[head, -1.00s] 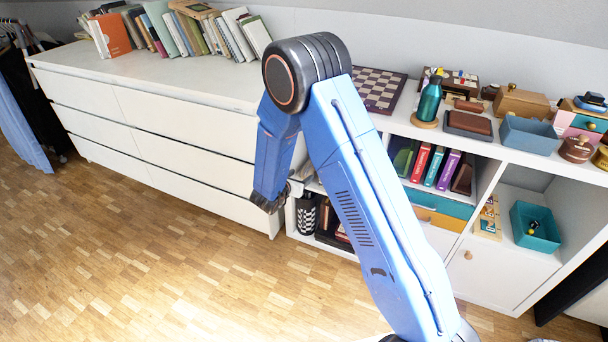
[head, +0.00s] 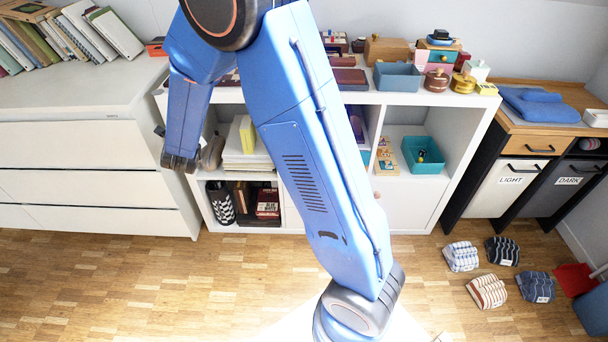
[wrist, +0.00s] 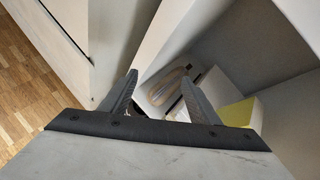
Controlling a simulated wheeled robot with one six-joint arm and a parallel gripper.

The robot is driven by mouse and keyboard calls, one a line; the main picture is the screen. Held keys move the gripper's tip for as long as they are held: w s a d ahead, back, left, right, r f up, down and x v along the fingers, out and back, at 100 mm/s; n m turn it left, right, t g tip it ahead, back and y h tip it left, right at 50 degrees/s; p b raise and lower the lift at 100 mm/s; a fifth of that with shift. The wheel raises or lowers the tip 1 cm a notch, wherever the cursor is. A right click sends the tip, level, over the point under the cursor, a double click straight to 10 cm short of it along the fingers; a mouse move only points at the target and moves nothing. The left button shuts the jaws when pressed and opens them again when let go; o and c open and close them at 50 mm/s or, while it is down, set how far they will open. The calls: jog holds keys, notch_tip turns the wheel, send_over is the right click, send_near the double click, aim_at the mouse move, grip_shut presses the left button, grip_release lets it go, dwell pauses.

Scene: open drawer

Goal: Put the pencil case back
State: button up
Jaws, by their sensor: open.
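My gripper (wrist: 160,77) is open and empty, its two fingers pointing into a white shelf compartment. In the head view my gripper (head: 180,162) hangs at the left side of the white shelf unit (head: 436,103), close to the drawer dresser. A rounded grey-beige item (head: 212,152), perhaps the pencil case, lies in the upper left compartment beside a white stack. It also seems to show beyond my fingers in the wrist view (wrist: 172,88), apart from them. I cannot tell for sure which thing is the pencil case.
The white dresser (head: 80,160) stands to the left. A yellow block (head: 248,134) stands on the white stack (head: 245,158). A teal bin (head: 424,155) sits in the right compartment. Rolled striped cloths (head: 487,291) lie on the floor at right.

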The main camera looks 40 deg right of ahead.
jog(key=s+d+r+n+g+y, duration=0.3)
jog(key=s+r+n+y, duration=0.2)
jog(key=s+r+n, duration=1.25)
jog(key=s+d+n+g, duration=0.1)
jog(key=s+d+n, duration=0.3)
jog(key=s, duration=0.6)
jog(key=s+d+n+g+h, duration=0.1)
jog(key=s+d+n, duration=0.3)
jog(key=s+n, duration=0.3)
jog(key=s+d+n+g+h, duration=0.1)
jog(key=s+d+n, duration=0.3)
jog(key=s, duration=0.9)
jog(key=shift+f+n+g, duration=0.3)
jog(key=shift+f+n, duration=0.15)
jog(key=shift+n, duration=0.2)
